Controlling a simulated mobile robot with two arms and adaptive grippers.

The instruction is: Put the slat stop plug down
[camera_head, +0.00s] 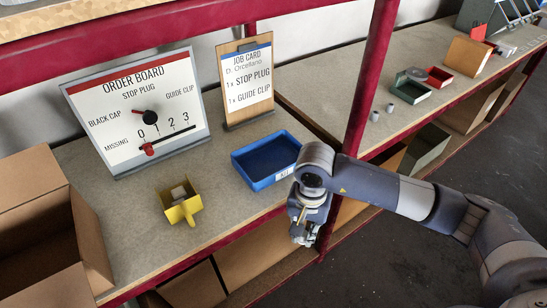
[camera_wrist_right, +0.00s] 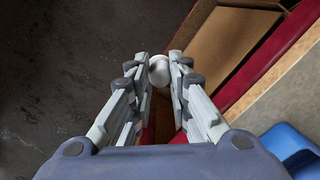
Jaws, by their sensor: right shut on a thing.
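My right gripper (camera_head: 307,236) hangs in front of the shelf's red front edge, to the right of and lower in the picture than the blue kit tray (camera_head: 268,183). In the right wrist view, my right gripper (camera_wrist_right: 160,66) is shut on a small pale rounded piece, the slat stop plug (camera_wrist_right: 159,72), held between the fingertips. Most of the plug is hidden by the fingers, and I cannot make it out in the head view. The kit tray looks empty. My left gripper is not in view.
A yellow bin (camera_head: 171,214) with pale pieces stands left of the tray. Behind are the order board (camera_head: 137,112) and the job card (camera_head: 248,83). A red post (camera_head: 370,75) rises right of the tray. Small grey pieces and open boxes lie on the right shelf (camera_head: 345,118).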

